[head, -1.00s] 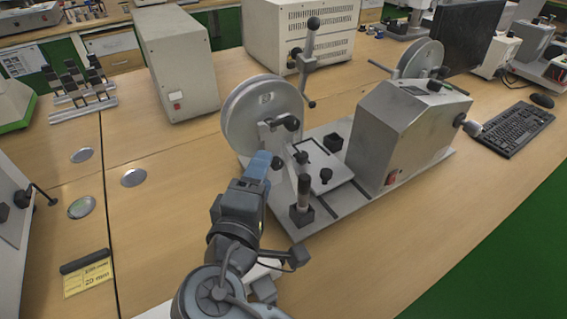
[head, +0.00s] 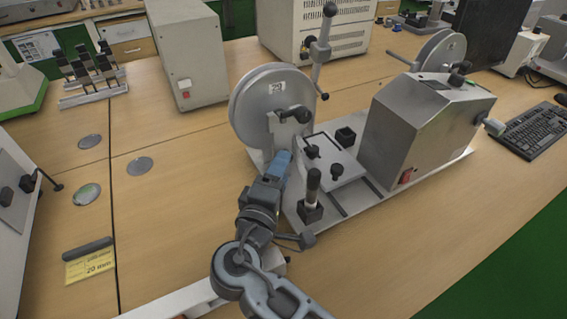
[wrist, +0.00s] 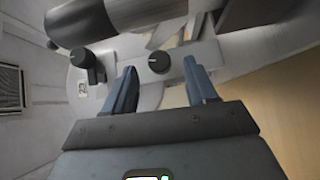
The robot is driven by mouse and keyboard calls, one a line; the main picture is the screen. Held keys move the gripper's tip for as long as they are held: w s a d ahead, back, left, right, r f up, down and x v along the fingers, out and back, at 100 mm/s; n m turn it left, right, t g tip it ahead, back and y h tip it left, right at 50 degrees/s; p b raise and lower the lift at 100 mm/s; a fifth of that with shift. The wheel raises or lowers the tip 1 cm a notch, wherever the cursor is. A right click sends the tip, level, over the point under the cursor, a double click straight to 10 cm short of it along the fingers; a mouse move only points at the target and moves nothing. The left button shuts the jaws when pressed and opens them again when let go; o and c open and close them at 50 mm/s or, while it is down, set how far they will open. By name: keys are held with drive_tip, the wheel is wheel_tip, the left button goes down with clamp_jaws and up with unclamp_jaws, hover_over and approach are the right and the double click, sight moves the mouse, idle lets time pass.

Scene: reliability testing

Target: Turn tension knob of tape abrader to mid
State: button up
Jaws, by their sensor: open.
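The tape abrader stands on the bench with a large grey disc (head: 270,108) at its left and a grey metal housing (head: 415,125) at its right. In the wrist view a small round black knob (wrist: 158,62) with a white pointer line sits on a pale bracket (wrist: 135,57); I take it for the tension knob. My gripper (wrist: 160,80) is open. Its two blue-grey fingers point at this knob, which appears between the fingertips, apparently untouched. In the head view my gripper (head: 283,160) is in front of the disc's lower edge and hides the knob.
A larger black knob (wrist: 88,62) is left of the small one. A dark cylinder (wrist: 75,30) crosses above it in the wrist view. In the head view a black-handled post (head: 312,190) stands close right of my gripper.

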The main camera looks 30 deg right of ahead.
drive_tip(key=shift+x, duration=1.2)
drive_tip(key=shift+c, duration=0.3)
drive_tip(key=c, duration=1)
